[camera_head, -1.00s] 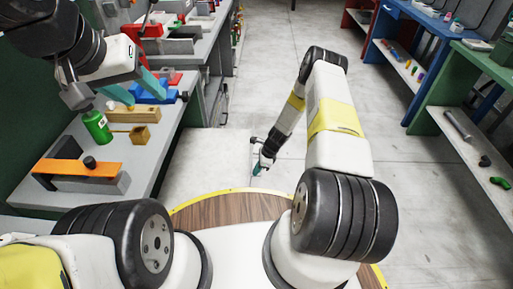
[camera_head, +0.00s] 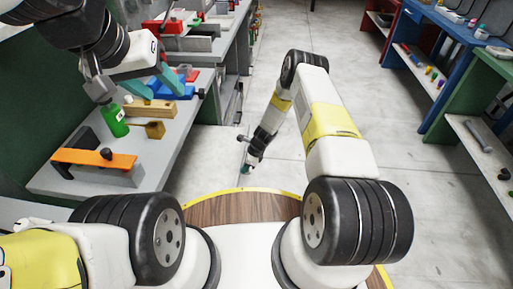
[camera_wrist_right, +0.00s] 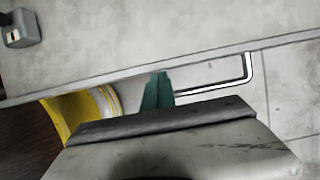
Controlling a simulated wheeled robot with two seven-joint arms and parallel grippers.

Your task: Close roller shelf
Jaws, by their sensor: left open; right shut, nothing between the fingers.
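What looks like the roller shelf is a pale flat panel (camera_head: 205,150) low beside the left workbench, pulled out over the floor. In the right wrist view its grey top (camera_wrist_right: 150,45) and front edge show, with a dark-and-white bar handle (camera_wrist_right: 248,70) on the front face. My right gripper (camera_head: 246,168) is low near the panel's front edge. Its shut teal fingers (camera_wrist_right: 157,88) are empty and overlap the left part of the handle in the picture; contact cannot be told. My left gripper (camera_head: 145,90) is open and empty above the workbench.
The left workbench (camera_head: 150,160) holds a green bottle (camera_head: 115,120), an orange-topped press (camera_head: 95,160) and wooden blocks (camera_head: 152,108). Blue (camera_head: 410,60) and green (camera_head: 450,100) shelving stands on the right. The floor (camera_head: 385,120) between is clear.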

